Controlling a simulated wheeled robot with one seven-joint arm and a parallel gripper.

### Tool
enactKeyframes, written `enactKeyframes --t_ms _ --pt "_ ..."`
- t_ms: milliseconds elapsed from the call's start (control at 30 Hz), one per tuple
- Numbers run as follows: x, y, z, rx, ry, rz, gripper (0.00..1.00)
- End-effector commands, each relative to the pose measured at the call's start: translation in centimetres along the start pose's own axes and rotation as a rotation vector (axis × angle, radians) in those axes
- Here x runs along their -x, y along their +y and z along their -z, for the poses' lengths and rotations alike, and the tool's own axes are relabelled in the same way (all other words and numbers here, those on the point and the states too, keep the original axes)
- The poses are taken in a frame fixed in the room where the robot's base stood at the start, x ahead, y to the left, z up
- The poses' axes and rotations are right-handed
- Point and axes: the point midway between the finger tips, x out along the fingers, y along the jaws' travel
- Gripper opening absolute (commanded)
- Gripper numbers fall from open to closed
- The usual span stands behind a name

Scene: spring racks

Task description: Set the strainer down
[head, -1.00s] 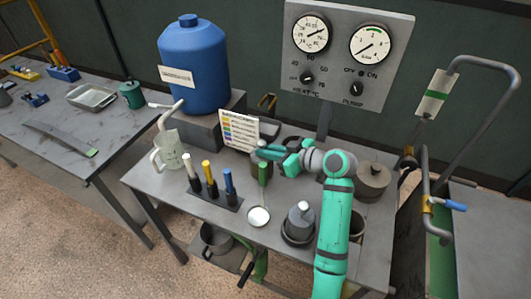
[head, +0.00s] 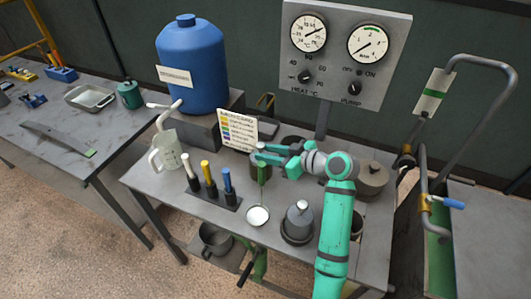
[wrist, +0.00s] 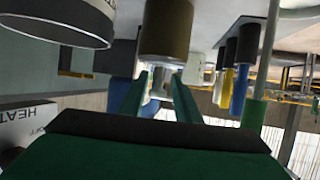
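My gripper (head: 259,153) is above and behind the bowl, near the top of the handle. In the wrist view its two green fingers (wrist: 160,98) stand apart with a gap between them. A brownish cylinder (wrist: 166,28) shows beyond that gap. A green handle (wrist: 262,75) shows to the right of the fingers, outside the gap. Whether the bowl touches the bench is hard to tell.
A colour chart (head: 237,130), a clear jug (head: 168,152) and a lidded pot (head: 371,180) are also on the bench (head: 150,184).

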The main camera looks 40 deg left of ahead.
Motion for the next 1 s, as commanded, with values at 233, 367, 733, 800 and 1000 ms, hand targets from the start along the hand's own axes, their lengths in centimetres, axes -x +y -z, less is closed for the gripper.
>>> enactKeyframes --t_ms 233,367,733,800,1000 --pt "4.8 0.0 0.1 0.002 0.001 -0.002 0.3" --pt "7.3 0.0 0.1 0.002 0.0 -0.002 0.3" --pt "10.9 0.0 0.0 0.001 -0.001 -0.001 0.3" --pt "11.0 0.0 0.0 0.001 -0.001 -0.001 0.3" --pt "11.0 0.0 0.0 0.001 -0.001 -0.002 0.3"
